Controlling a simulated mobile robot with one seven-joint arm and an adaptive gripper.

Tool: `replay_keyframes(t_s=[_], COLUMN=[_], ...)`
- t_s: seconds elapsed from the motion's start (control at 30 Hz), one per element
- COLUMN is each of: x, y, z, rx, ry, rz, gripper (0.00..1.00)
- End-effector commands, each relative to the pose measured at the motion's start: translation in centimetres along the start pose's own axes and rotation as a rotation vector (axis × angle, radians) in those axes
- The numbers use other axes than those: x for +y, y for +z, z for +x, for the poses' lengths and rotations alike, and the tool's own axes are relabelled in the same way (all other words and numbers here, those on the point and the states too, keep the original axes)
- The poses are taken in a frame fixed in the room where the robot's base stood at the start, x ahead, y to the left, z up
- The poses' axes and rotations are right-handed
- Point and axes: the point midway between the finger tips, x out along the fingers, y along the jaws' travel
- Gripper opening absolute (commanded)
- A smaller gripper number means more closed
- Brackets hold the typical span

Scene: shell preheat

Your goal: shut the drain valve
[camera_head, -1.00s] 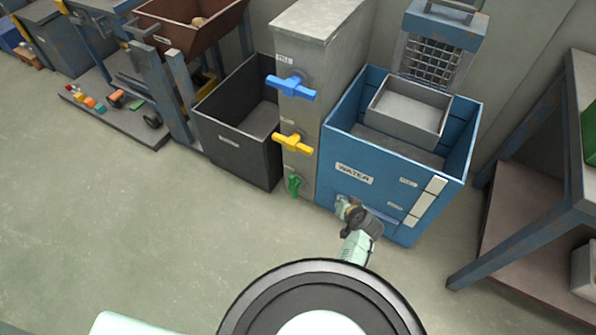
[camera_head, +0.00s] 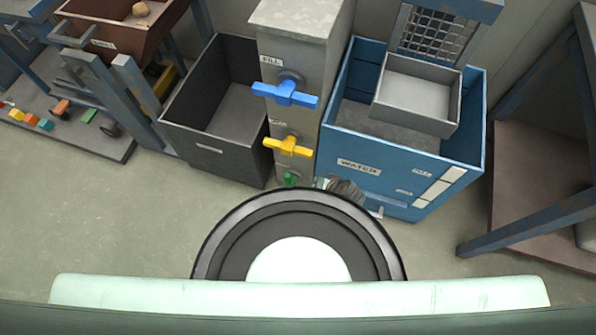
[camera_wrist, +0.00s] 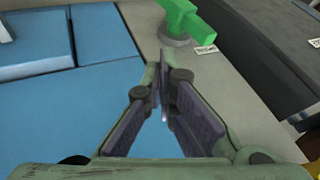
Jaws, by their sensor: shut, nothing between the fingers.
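A green valve handle (camera_head: 291,178) sits low on the front of the grey column (camera_head: 300,30), below a yellow and a blue one. The wrist view shows the green handle (camera_wrist: 188,20) large at the top, on a round grey base, with a small label beside it. I cannot read that label. My gripper (camera_wrist: 160,75) is shut and empty, pointing up the picture towards the green handle, with a gap between. In the head view my gripper (camera_head: 342,188) is partly hidden behind my arm, right of the green handle, before the water tank.
The yellow handle (camera_head: 287,146) and blue handle (camera_head: 285,93) stick out from the column. A dark bin (camera_head: 212,150) stands left. Floor is clear at left.

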Motion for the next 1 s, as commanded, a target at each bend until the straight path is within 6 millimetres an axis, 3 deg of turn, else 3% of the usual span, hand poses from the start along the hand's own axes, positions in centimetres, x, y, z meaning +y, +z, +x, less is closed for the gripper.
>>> replay_keyframes(t_s=[0.6,0.8,1.0], x=[0.2,-2.5,-3.4], y=[0.2,0.1,0.1], z=[10.6,11.4,12.0], rx=[0.001,0.0,0.0], ry=[-0.001,-0.001,0.0], rz=[-0.004,-0.003,-0.002], gripper=[0.0,0.0,0.0])
